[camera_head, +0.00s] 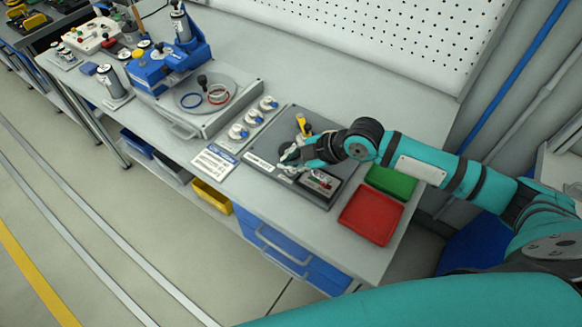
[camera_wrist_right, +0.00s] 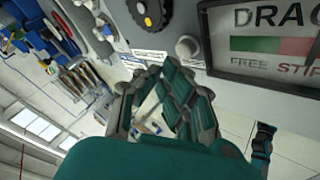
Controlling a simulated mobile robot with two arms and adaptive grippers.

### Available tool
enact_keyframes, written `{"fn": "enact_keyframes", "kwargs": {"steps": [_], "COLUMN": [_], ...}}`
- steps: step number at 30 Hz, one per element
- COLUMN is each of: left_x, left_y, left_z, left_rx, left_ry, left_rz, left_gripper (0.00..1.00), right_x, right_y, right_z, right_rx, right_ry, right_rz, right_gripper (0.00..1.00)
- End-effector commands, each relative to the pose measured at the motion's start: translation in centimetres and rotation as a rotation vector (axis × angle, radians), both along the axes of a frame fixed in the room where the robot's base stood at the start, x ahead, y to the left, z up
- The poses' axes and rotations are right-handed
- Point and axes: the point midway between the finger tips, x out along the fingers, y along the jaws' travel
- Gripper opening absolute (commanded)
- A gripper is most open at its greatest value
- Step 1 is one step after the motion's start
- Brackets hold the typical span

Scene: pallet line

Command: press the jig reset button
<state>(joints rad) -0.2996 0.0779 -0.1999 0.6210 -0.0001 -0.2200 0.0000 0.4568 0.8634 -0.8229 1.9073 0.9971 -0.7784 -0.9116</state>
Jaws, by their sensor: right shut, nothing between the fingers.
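A dark grey jig panel (camera_head: 328,126) lies on the bench, with a yellow-topped part (camera_head: 303,124) and a drag gauge (camera_head: 318,182). My right gripper (camera_head: 287,162) is shut and empty, low over the panel's front part beside the gauge. In the right wrist view, my fingers (camera_wrist_right: 155,78) point at the panel. A round grey button-like part (camera_wrist_right: 188,47) is just beyond the fingertips, left of the gauge (camera_wrist_right: 268,45). I cannot read a reset label on it, nor tell whether the fingers touch it. My left gripper is out of view.
A red tray (camera_head: 371,216) and a green tray (camera_head: 391,182) sit right of the panel. Several white-and-blue knobs (camera_head: 253,117), a printed card (camera_head: 214,160) and a blue fixture (camera_head: 165,68) are to the left. A perforated board (camera_head: 400,35) stands behind.

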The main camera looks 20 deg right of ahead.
Motion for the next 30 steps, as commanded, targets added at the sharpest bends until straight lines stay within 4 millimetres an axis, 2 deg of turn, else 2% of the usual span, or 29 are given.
{"fn": "enact_keyframes", "kwargs": {"steps": [17, 30], "left_x": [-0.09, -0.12], "left_y": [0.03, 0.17], "left_z": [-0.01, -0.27], "left_rx": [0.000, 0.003], "left_ry": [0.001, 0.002], "left_rz": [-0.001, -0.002], "left_gripper": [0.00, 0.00], "right_x": [0.01, -0.01], "right_y": [-0.01, -0.02], "right_z": [0.01, -0.87], "right_rx": [0.000, -0.001], "right_ry": [0.000, 0.000], "right_rz": [0.000, -0.001], "right_gripper": [0.00, 0.00]}}
